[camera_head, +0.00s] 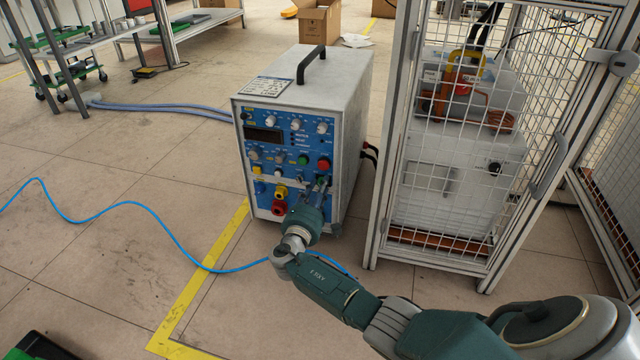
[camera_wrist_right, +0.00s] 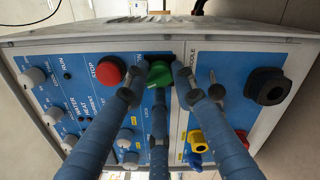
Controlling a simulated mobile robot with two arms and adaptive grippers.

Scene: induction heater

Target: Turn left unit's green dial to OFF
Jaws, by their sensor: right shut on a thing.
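The left unit (camera_head: 352,110) is a grey box with a blue control panel and a black top handle. Its green dial (camera_wrist_right: 159,74) shows in the right wrist view, beside the red stop button (camera_wrist_right: 110,70). My right gripper (camera_head: 319,186) is at the panel's right side in the head view. In the wrist view its fingers (camera_wrist_right: 160,86) are closed around the green dial. In the head view the gripper mostly hides the dial. The dial's label is partly covered, so I cannot read its setting. My left gripper is not in view.
A mesh cage (camera_head: 468,140) with equipment inside stands close to the right of the unit. Yellow and red connectors (camera_head: 280,200) sit low on the panel. A blue cable (camera_head: 130,205) runs across the floor. The floor left of the unit is mostly clear.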

